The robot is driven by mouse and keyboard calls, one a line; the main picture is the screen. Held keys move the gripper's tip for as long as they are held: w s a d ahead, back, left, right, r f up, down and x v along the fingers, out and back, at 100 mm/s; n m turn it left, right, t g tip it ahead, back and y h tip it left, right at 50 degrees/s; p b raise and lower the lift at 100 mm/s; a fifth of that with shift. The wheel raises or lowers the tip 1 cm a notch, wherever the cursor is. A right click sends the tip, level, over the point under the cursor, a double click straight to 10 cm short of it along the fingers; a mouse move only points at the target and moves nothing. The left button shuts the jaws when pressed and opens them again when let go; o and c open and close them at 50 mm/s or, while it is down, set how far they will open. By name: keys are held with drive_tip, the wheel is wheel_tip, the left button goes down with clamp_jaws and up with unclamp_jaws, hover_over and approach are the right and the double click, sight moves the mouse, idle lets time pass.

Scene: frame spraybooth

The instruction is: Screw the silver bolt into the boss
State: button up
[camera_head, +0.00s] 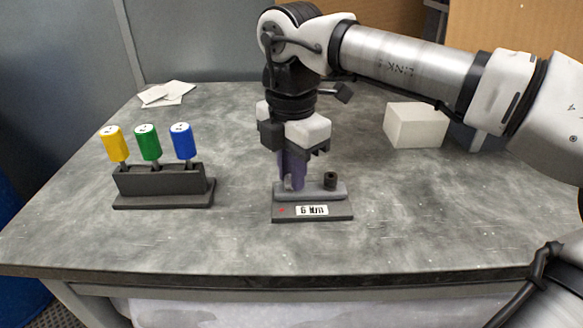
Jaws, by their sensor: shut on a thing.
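My gripper (292,184) points straight down over the left part of a grey fixture block (312,193). Its purplish fingers are shut, with their tips close above or at the block. The thing between them is almost wholly hidden; by its place it seems to be the silver bolt, but I cannot make out its head or shank. A short black cylinder (331,180) stands upright on the right end of the block, just right of the fingers. I cannot tell which part is the boss, or whether the held thing touches it.
The fixture's dark base (345,213) carries a small display (312,211) and a red dot. A dark rack (160,184) at left holds yellow, green and blue handled tools. A white block (415,125) stands behind right. White sheets (166,94) lie back left. The table front (230,250) is clear.

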drive_tip(key=m, duration=0.3)
drive_tip(key=shift+m, duration=0.4)
drive_tip(key=m, duration=0.4)
drive_tip(key=o, duration=0.6)
drive_tip(key=shift+o, duration=0.2)
